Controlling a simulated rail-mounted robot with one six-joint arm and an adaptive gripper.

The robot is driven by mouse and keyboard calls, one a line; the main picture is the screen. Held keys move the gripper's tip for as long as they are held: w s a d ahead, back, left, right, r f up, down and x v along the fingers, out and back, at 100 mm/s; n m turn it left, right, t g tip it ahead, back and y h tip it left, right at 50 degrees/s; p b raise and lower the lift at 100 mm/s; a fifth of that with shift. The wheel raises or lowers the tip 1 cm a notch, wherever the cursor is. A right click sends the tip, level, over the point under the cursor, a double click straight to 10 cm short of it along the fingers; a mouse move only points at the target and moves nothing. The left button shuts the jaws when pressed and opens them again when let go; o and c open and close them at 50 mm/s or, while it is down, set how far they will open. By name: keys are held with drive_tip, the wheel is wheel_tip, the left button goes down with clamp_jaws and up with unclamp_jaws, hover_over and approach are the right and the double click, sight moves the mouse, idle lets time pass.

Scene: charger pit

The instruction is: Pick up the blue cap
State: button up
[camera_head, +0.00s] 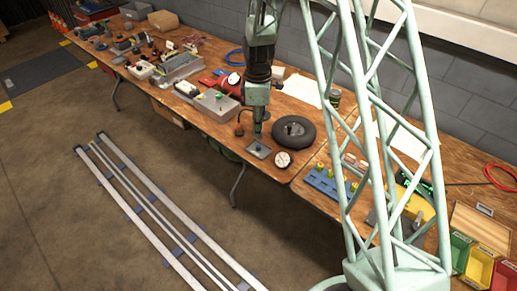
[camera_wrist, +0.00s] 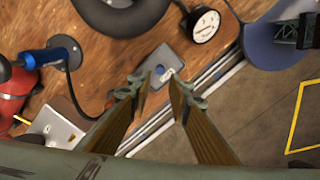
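The blue cap (camera_wrist: 161,67) is a small round blue piece on a grey square plate (camera_wrist: 154,58) that lies on the wooden bench. In the head view the plate (camera_head: 254,152) is near the bench's front edge, and the cap (camera_head: 260,148) is a tiny dark-blue spot on it. My gripper (camera_wrist: 161,84) is open and empty. In the wrist view its two fingers point toward the plate, with the cap showing between the fingertips. In the head view my gripper (camera_head: 258,134) points down above the plate; the exact height is hard to tell.
A black tire (camera_head: 294,132) and a round white gauge (camera_head: 283,159) lie close to the right of the plate. A blue-handled tool (camera_wrist: 52,54) with a cable and a red cylinder (camera_wrist: 12,94) are on the other side. A grey box (camera_head: 214,104) stands to the left.

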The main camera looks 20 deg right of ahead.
sight(259, 146)
drive_tip(key=shift+f, duration=1.95)
drive_tip(key=shift+f+b, duration=0.75)
drive_tip(key=shift+f, duration=1.85)
drive_tip(key=c, duration=0.4)
drive_tip(key=shift+r, duration=0.2)
